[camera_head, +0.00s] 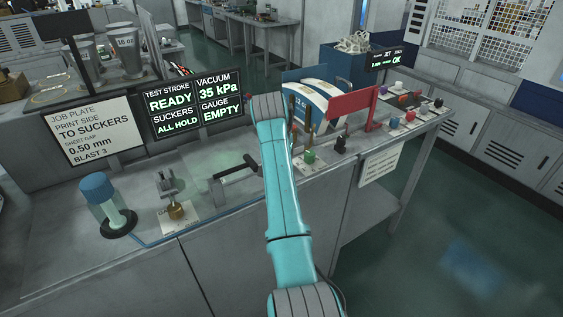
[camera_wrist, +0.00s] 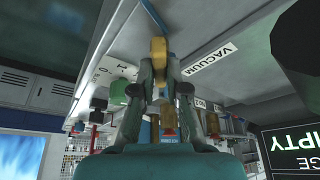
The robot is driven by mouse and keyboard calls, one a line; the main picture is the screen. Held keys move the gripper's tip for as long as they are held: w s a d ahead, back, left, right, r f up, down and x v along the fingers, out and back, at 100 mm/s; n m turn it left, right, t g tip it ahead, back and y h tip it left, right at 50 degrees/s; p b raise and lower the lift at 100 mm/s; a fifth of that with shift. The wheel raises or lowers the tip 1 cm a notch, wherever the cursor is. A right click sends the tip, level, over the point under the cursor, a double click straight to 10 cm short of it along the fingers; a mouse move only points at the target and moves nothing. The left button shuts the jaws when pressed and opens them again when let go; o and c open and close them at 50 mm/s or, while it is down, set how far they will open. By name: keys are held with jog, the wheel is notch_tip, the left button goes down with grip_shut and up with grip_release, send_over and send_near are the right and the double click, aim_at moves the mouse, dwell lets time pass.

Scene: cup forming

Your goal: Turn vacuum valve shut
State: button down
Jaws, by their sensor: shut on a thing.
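In the wrist view, my gripper (camera_wrist: 158,72) has its two fingers closed on a yellow valve handle (camera_wrist: 158,49). The handle stands beside a white label reading VACUUM (camera_wrist: 212,58) and another label with 0 and 1 marks (camera_wrist: 115,68). A blue line (camera_wrist: 155,12) runs along the surface by the handle. In the head view, my arm reaches over the bench and covers most of the valve area, so the handle's angle is hard to tell. A screen (camera_head: 217,88) there reads VACUUM 35 kPa and SUCKERS ALL HOLD.
A green knob (camera_head: 310,156) and a black lever (camera_head: 340,144) stand close by on the bench. A red guard (camera_head: 352,104) is to the right.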

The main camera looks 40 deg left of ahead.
jog(key=n+y, duration=0.1)
jog(key=n, duration=0.1)
jog(key=n+g, duration=0.1)
jog(key=n, duration=0.2)
jog(key=shift+w+d+n+y, duration=0.1)
jog(key=shift+n+y, duration=0.2)
jog(key=shift+y, duration=0.1)
jog(key=shift+n+g+y, duration=0.4)
jog(key=shift+n+g, duration=0.4)
jog(key=shift+n, duration=1.4)
jog(key=c, duration=1.2)
grip_release()
jog(key=v, duration=1.2)
jog(key=shift+w+d, duration=0.1)
jog(key=shift+d, duration=0.05)
jog(key=shift+f, duration=0.1)
